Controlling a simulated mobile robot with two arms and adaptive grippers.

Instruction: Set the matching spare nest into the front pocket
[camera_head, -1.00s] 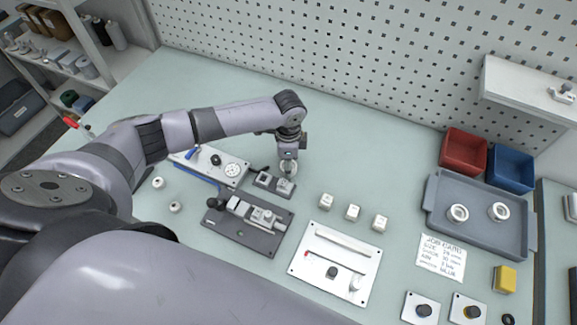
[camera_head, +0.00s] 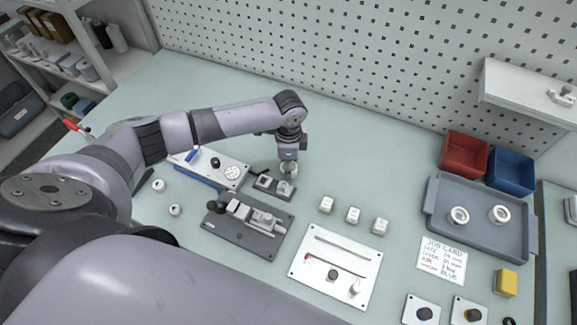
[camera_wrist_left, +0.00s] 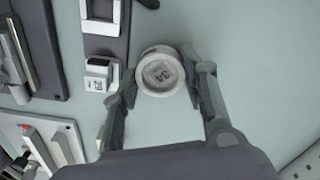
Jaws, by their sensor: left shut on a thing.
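My left gripper (camera_wrist_left: 160,92) is shut on a round white piece (camera_wrist_left: 162,76), marked with what looks like 34. In the head view, my left gripper (camera_head: 288,166) is over the right end of a small dark two-part holder (camera_head: 273,187). A small white block (camera_wrist_left: 98,80) with a dark top and an unclear number is at that end, just left of the held piece in the wrist view. A white-framed square (camera_wrist_left: 100,8) is at the holder's other end. I cannot tell whether the held piece touches the holder. My right gripper is out of view.
Three white blocks (camera_head: 353,214) stand in a row to the right. A dark fixture plate (camera_head: 240,238) lies in front, with a white panel (camera_head: 340,285) beside it. A grey tray (camera_head: 432,222) holds two white rings. The bench behind the gripper is clear.

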